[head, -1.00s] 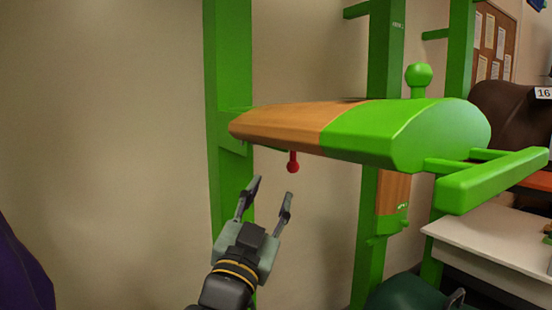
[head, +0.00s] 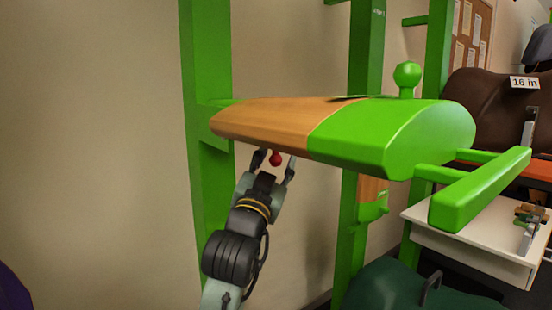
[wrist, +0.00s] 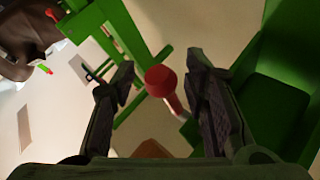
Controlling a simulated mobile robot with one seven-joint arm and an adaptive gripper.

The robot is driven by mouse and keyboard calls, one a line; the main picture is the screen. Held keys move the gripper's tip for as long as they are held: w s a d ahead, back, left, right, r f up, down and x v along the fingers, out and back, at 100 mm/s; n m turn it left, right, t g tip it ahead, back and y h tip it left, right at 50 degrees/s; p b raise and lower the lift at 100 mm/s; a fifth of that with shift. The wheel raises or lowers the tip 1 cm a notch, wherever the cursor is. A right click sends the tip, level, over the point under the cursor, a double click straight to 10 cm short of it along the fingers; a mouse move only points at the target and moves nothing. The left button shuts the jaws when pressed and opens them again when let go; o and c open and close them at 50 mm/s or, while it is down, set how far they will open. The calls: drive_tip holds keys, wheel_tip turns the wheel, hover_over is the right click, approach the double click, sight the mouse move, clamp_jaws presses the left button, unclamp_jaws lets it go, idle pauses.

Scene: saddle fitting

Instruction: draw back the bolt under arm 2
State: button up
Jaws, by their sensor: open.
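A saddle arm with a wooden left part and a green right part (head: 390,138) juts out from a green upright. A small red bolt knob (head: 275,158) hangs under the wooden part. It also shows in the wrist view as a red ball on a stem (wrist: 160,80). My gripper (head: 275,163) is open just below the arm, with the knob between its two fingers in the head view. In the wrist view the fingers (wrist: 165,100) stand apart on either side of the knob, and neither visibly touches it. No arm number is readable.
Green uprights (head: 207,120) stand behind the arm. A green bar (head: 480,188) sticks out at its right end. A white table (head: 480,240) with a metal tool, and a brown saddle (head: 485,100) tagged 16 in, stand at the right.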

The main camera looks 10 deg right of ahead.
drive_tip(key=shift+c, duration=0.3)
drive_tip(key=shift+d, duration=0.1)
clamp_jaws()
idle(0.5)
